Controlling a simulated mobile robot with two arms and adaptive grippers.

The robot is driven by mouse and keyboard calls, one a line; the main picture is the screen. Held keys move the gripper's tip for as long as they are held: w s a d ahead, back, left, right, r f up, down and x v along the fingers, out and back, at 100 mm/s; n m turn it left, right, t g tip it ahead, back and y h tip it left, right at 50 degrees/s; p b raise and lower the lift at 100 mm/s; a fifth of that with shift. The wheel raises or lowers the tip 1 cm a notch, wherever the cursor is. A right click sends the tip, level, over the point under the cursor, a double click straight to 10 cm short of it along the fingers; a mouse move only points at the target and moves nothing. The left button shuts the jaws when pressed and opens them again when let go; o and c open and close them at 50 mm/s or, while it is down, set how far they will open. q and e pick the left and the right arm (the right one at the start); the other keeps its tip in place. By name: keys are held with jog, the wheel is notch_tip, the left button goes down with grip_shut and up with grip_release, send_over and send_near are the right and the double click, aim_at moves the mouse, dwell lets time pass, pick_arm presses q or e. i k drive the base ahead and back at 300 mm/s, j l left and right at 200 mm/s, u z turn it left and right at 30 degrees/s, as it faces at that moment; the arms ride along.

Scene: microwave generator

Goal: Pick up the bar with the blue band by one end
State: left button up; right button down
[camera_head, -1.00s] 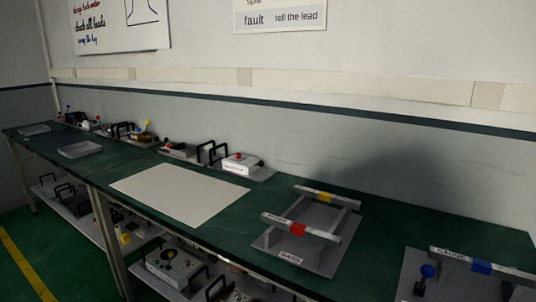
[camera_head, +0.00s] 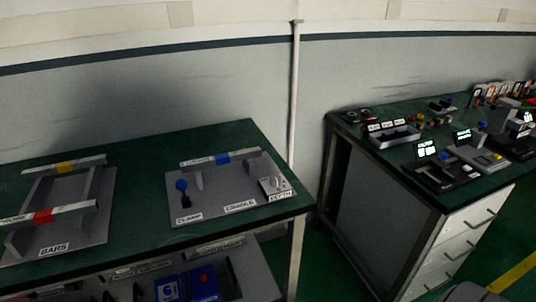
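The bar with the blue band (camera_head: 222,159) lies across the grey cradle fixture (camera_head: 228,191) near the right end of the green bench. Its light ends stick out to the left and right of the band. The fixture carries labels that read CLAMP, CRADLE and DEPTH. A blue-knobbed clamp lever (camera_head: 182,187) stands below the bar's left end, and a small white DEPTH block (camera_head: 275,187) sits at the right. Neither of my grippers shows in the head view.
To the left, a BARS rack (camera_head: 88,228) holds a bar with a yellow band (camera_head: 66,168) and a bar with a red band (camera_head: 42,217). Past a gap on the right stands a second bench (camera_head: 440,190) with drawers and devices. A lower shelf holds a blue box (camera_head: 188,287).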

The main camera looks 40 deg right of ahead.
aim_at(220, 159)
jog(key=z, duration=0.75)
jog(key=i+l+u, duration=0.1)
jog(key=l, duration=0.2)
